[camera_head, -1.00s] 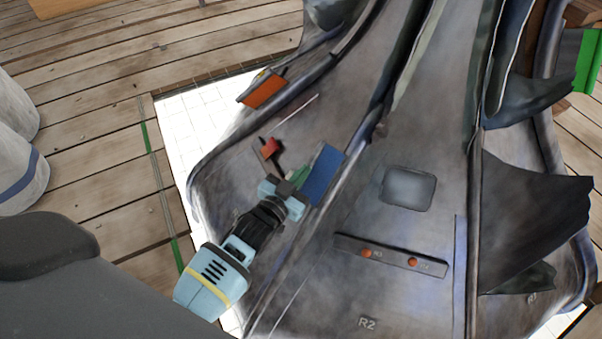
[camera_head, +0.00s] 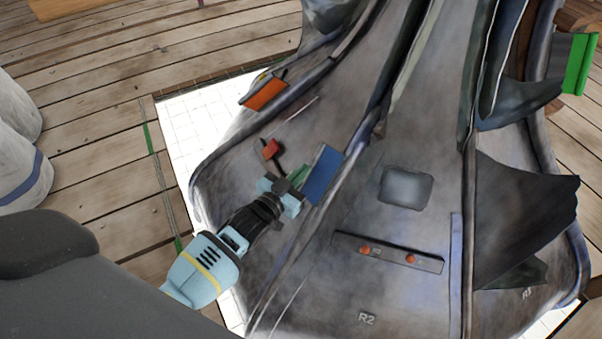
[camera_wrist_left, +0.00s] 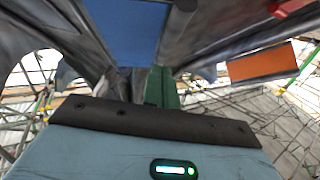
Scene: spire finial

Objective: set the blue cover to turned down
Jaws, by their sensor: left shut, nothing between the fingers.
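The blue cover (camera_head: 323,175) is a flat rectangular plate beside the long ridge on the finial's metal skin. It looks tilted out from the surface; its exact angle is hard to tell. My left gripper (camera_head: 298,177) has its green fingers shut and empty, just left of the cover in the head view. In the left wrist view the cover (camera_wrist_left: 125,30) fills the upper middle, beyond the shut fingertips (camera_wrist_left: 163,75). I cannot tell whether the fingers touch it. My right gripper is not in view.
A red handle (camera_head: 271,149) stands up just beyond my left gripper. An orange plate (camera_head: 265,93) sits farther up the left edge. A bar with two orange knobs (camera_head: 388,252) and a grey square panel (camera_head: 405,187) lie to the right. A green panel (camera_head: 574,63) is far right.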

